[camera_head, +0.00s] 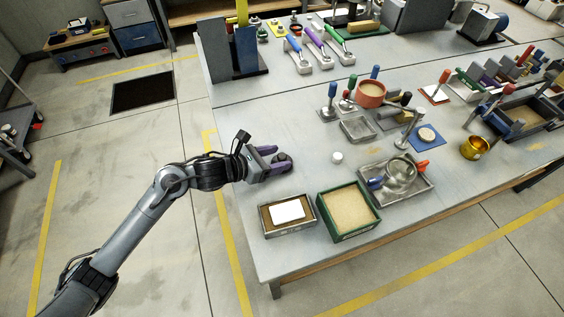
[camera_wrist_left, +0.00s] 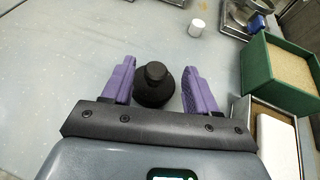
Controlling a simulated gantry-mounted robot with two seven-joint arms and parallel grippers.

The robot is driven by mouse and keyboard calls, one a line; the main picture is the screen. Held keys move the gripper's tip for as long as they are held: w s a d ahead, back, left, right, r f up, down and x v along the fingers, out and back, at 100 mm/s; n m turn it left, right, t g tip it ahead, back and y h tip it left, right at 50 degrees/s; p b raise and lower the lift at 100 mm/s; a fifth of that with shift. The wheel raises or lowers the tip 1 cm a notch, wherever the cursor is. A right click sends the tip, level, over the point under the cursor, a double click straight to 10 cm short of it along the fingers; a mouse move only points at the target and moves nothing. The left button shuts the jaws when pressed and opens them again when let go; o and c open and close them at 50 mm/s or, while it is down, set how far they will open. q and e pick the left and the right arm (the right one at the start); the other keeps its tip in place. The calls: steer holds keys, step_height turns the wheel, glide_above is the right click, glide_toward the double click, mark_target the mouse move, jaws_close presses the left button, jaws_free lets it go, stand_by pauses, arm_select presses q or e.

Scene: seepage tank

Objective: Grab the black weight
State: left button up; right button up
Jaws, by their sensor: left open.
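The black weight (camera_wrist_left: 154,88) stands upright on the table, with a wide round body and a smaller knob on top. In the head view the weight (camera_head: 284,163) is at the table's left part, partly hidden by my gripper. My left gripper (camera_head: 276,156) is open, its purple fingers on either side of the weight. In the left wrist view the fingers of the left gripper (camera_wrist_left: 158,78) flank the weight, with a small gap at the right finger; I cannot tell whether the left finger touches it. My right gripper is in neither view.
A tray with a white block (camera_head: 289,211) and a green sand box (camera_head: 347,209) stand nearby at the table's front edge. A small white cylinder (camera_head: 337,157) stands to the right. A metal tray (camera_head: 418,190) holds a glass vessel. The table (camera_head: 262,115) is clear behind the weight.

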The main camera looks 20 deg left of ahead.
mark_target(288, 159)
arm_select(q)
steer(key=shift+a+f+b+x, duration=0.15)
steer(key=shift+b+x, duration=0.1)
steer(key=shift+x, duration=1.05)
steer(key=shift+a+f+b+x, duration=0.1)
steer(key=shift+f+b+x, duration=0.1)
steer(key=shift+x, duration=1.05)
steer(key=shift+c, duration=0.3)
jaws_close()
